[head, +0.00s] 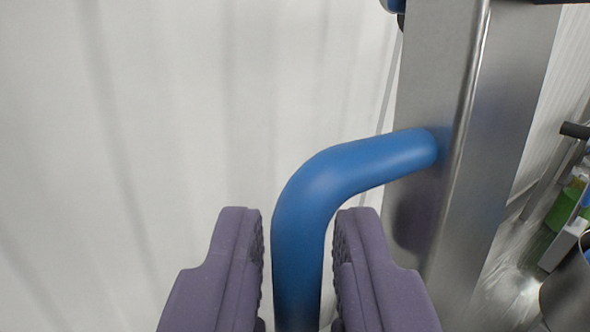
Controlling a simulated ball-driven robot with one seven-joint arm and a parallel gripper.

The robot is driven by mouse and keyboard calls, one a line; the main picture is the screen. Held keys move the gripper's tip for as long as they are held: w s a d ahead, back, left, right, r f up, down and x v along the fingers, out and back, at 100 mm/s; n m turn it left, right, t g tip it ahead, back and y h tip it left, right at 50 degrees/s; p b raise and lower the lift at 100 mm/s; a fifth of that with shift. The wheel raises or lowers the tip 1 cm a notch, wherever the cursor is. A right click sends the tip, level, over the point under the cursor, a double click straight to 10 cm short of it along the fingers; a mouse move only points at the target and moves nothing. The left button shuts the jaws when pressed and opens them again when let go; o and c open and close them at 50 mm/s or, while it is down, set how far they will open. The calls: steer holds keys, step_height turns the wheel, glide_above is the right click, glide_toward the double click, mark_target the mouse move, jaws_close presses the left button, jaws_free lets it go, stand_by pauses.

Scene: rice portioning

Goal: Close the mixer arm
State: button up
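A blue bent handle (335,180) joins a grey metal post (430,90), which may be part of the mixer arm. From the post it runs left, then bends down out of the bottom of the head view. My gripper (298,225) has two purple fingers, one on each side of the handle's lower length. A narrow gap shows between each finger and the handle, so the gripper is open around it. The rest of the mixer, including any bowl, cannot be made out.
A pale, plain wall or panel (150,120) fills the left side. At the far right are a dark cylindrical container (570,295), a green item (563,222) and a shiny metal surface (508,290). A small blue and black part (395,8) shows at the top.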

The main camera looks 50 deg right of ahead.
steer(key=shift+x, duration=1.1)
jaws_close()
